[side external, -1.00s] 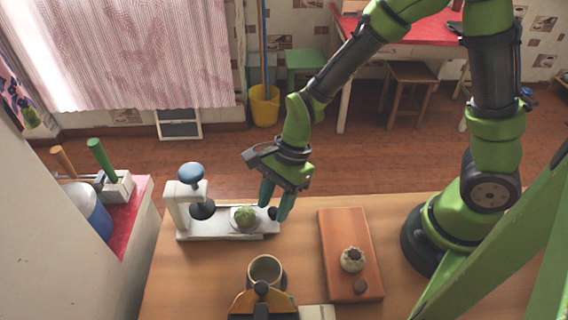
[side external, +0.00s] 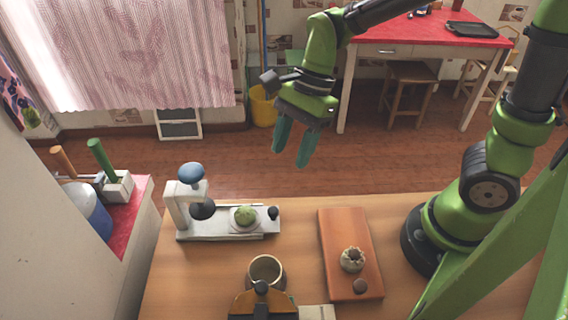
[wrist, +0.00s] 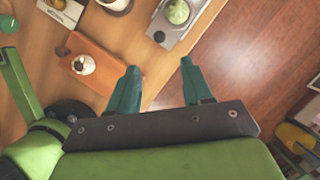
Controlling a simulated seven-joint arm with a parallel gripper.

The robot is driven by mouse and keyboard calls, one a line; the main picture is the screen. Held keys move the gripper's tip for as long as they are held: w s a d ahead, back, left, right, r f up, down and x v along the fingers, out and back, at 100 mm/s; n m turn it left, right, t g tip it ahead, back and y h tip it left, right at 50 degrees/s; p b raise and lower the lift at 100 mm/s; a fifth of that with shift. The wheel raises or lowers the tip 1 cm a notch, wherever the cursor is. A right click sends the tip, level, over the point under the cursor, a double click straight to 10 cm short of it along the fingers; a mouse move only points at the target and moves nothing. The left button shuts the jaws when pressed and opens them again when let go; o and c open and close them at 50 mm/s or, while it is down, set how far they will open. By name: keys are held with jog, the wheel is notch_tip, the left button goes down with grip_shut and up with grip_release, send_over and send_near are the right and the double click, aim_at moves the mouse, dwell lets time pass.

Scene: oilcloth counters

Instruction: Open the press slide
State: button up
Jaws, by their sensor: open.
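The white press (side external: 183,211) stands at the left of the wooden counter, with a blue knob (side external: 191,173) on top and a dark press head (side external: 202,208) below it. Its slide (side external: 262,229) extends to the right, clear of the press head, and carries a round green item (side external: 244,216). A black slide knob (side external: 273,213) is at its right end; it also shows in the wrist view (wrist: 159,36). My gripper (side external: 290,157) is open and empty, above and behind the knob, apart from it. In the wrist view, nothing is between the fingers (wrist: 160,66).
An orange-brown board (side external: 341,226) with a small pale pot (side external: 352,259) and a brown round piece (side external: 360,286) lies right of the press. A cup (side external: 266,270) stands in front, near a yellow-and-black device (side external: 262,302). Counter between press and board is clear.

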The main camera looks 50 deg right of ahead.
jog(key=v, duration=0.4)
jog(key=s+d+r+n+t+h, duration=0.1)
jog(key=s+d+r+n+t, duration=0.1)
jog(key=n, duration=0.5)
jog(key=s+d+r+n+t+h, duration=0.1)
jog(key=s+d+r+n+t, duration=0.2)
jog(key=s+d+n+t, duration=0.1)
jog(key=d+n+t, duration=0.1)
jog(key=d+n, duration=0.1)
jog(key=n, duration=0.1)
jog(key=shift+d+h, duration=0.25)
jog(key=shift+h, duration=0.05)
